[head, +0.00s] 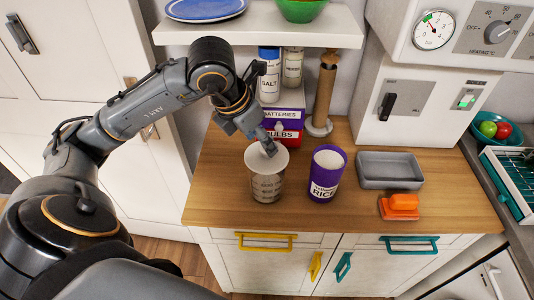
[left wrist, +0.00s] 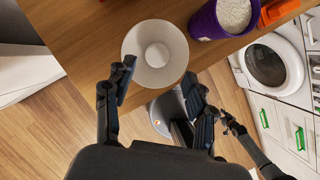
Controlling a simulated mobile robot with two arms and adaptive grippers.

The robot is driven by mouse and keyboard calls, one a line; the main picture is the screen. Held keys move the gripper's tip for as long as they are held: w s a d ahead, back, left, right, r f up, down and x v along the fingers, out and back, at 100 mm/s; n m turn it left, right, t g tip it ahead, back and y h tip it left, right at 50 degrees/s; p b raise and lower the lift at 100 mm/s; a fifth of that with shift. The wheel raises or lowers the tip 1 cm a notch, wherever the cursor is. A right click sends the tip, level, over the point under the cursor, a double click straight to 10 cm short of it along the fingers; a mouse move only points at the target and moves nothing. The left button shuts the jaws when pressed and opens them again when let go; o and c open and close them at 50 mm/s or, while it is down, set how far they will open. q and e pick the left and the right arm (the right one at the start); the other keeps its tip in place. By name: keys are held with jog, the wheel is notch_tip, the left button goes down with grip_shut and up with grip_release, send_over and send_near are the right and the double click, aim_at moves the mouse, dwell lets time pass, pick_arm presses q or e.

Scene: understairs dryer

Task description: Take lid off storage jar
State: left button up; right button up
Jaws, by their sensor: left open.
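A pale, lettered round jar (head: 267,186) stands upright near the counter's front edge. In the left wrist view its round top (left wrist: 155,55) shows a wide pale ring around a smaller pale disc. I cannot tell whether this is a lid with a knob or the open inside. My left gripper (head: 268,146) is just above the jar top, open and empty; in the left wrist view its spread fingers (left wrist: 161,84) sit below the jar top. Contact is not clear. A dark gripper, apparently my right (left wrist: 230,125), is small at the right of that view.
A purple rice jar (head: 325,176), open with white contents, stands close right of the pale jar. A grey tray (head: 390,184) and orange block (head: 403,203) lie further right. A salt jar (head: 269,83) and bulbs box (head: 287,137) stand behind, under a shelf (head: 230,35).

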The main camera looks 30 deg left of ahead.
pick_arm(q)
jog(key=x, duration=0.1)
jog(key=p+x, duration=0.1)
jog(key=x, duration=0.1)
jog(key=shift+w+a+f, duration=0.15)
jog(key=shift+w+f, duration=0.05)
jog(key=shift+w, duration=0.25)
jog(key=shift+w+f, duration=0.15)
jog(key=shift+f, duration=0.1)
jog(key=shift+c, duration=0.5)
jog(key=c, duration=0.7)
jog(key=shift+c, duration=1.2)
pick_arm(e)
jog(key=shift+s+d+r, duration=0.15)
jog(key=shift+d+r, duration=0.05)
jog(key=shift+r, duration=0.6)
